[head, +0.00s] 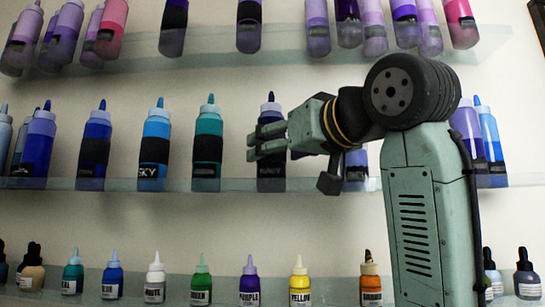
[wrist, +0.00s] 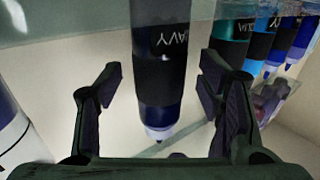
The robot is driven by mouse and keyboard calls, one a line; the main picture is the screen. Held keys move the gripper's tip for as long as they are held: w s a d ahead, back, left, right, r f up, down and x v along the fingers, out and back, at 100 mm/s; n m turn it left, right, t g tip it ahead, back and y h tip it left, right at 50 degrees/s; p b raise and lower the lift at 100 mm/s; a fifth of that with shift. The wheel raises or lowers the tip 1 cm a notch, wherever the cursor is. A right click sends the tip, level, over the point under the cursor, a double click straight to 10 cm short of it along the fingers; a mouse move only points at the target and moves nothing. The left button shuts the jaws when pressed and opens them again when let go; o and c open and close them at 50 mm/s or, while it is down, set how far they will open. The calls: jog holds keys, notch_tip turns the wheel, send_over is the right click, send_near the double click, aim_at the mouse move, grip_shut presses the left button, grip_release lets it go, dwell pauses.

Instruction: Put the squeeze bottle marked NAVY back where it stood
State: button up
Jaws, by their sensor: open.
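The NAVY squeeze bottle (head: 271,172) is dark blue with a black band. It appears to stand upright on the middle glass shelf (head: 233,185), right of a teal bottle (head: 208,125). My gripper (head: 252,146) is at the bottle's upper part and hides some of it in the head view. In the wrist view, which is upside down, the NAVY bottle (wrist: 163,75) is between my two spread fingers, with a gap showing on each side. Its lettering shows near the top of that view, and its nozzle points down in the picture. My gripper is open.
The SKY bottle (head: 154,150) and a blue bottle (head: 95,145) stand farther left on the middle shelf. A bottle (head: 356,168) stands to the right, partly behind my arm. Shelves above and below hold several more bottles. Shelf room shows between the NAVY bottle and its right neighbour.

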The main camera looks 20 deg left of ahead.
jog(key=b+v, duration=0.2)
jog(key=v, duration=0.7)
jog(key=shift+s+d, duration=0.15)
jog(key=shift+d, duration=0.1)
